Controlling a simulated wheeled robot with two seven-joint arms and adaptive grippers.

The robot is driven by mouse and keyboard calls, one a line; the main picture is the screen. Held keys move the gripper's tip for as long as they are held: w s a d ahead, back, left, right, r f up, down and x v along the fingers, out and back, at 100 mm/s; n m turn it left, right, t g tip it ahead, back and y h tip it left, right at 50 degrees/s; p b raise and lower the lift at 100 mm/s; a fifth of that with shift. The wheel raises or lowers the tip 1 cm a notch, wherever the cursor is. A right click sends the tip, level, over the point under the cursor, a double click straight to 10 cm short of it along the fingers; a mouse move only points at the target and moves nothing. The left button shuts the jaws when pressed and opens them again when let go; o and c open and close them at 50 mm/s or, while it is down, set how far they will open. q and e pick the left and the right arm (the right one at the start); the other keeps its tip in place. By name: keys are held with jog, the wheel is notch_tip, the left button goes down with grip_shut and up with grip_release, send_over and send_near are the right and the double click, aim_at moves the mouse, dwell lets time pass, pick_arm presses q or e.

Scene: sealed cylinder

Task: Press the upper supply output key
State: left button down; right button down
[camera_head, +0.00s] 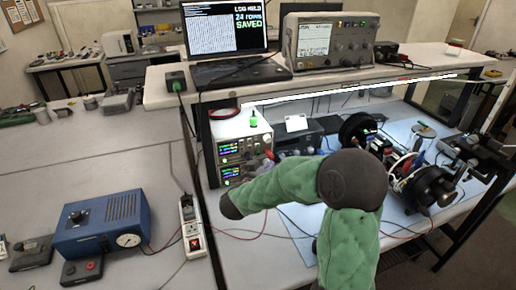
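Two stacked white bench supplies stand under the shelf, left of centre, with lit displays. The upper supply (243,147) shows its front panel; its output key is too small to single out. The lower supply (231,173) is partly covered by my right arm. My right arm, in a green sleeve, rises from the bottom and bends left across the bench. My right gripper (262,166) is close to the right part of the supply fronts, small and partly hidden behind my forearm. I cannot tell its opening or whether it touches a panel. My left gripper is not in view.
Red leads hang by the supplies. A power strip (192,227) and a blue box with a gauge (103,223) lie to the left. A motor-like rig (420,180) stands right on a blue mat. The shelf (408,72) above carries a laptop (226,38) and an oscilloscope (331,41).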

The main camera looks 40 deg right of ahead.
aim_at(257, 146)
jog(key=shift+w, duration=0.1)
jog(key=shift+w+d+p, duration=0.1)
jog(key=shift+w+d, duration=0.35)
jog(key=shift+w, duration=0.9)
jog(key=shift+w+d+p, duration=0.15)
jog(key=shift+w+d, duration=0.3)
jog(key=shift+w, duration=0.95)
jog(key=shift+w+d+p, duration=0.1)
jog(key=shift+w+d, duration=0.35)
jog(key=shift+w, duration=0.9)
jog(key=shift+w, duration=0.1)
jog(key=shift+w+d+p, duration=0.1)
jog(key=shift+w+p, duration=0.15)
jog(key=shift+p, duration=0.15)
